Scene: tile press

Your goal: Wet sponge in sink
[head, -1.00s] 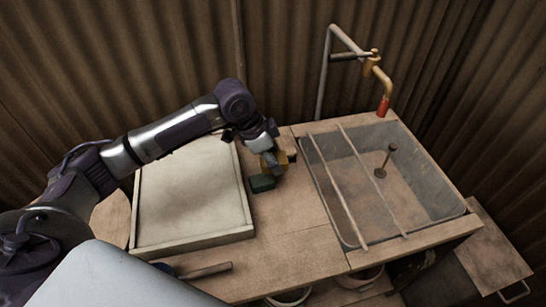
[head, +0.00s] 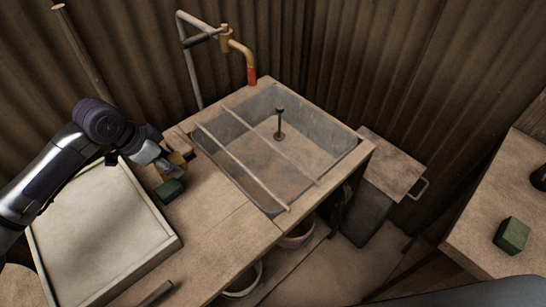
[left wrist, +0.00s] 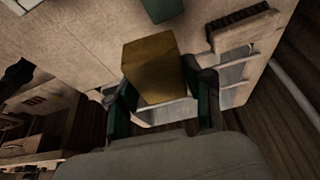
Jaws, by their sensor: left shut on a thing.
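An ochre-yellow block, the sponge by its look, (left wrist: 153,62) is held between the two fingers of my left gripper (left wrist: 160,90) in the left wrist view. In the head view my left gripper (head: 174,166) is at the counter strip left of the sink, just behind a dark green block (head: 169,191); the sponge is mostly hidden by the fingers there. The grey metal sink basin (head: 330,160) is to the right, with two thin rods across it and an upright drain plug (head: 280,123) inside. I cannot tell whether the sponge touches the counter. My right gripper is not in view.
A brass tap with a red tip (head: 251,76) hangs at the sink's back edge. A shallow pale tray (head: 100,235) lies left. A brush (left wrist: 240,28) lies near the sponge. A second green block (head: 512,235) sits on the right table. The counter front is mostly clear.

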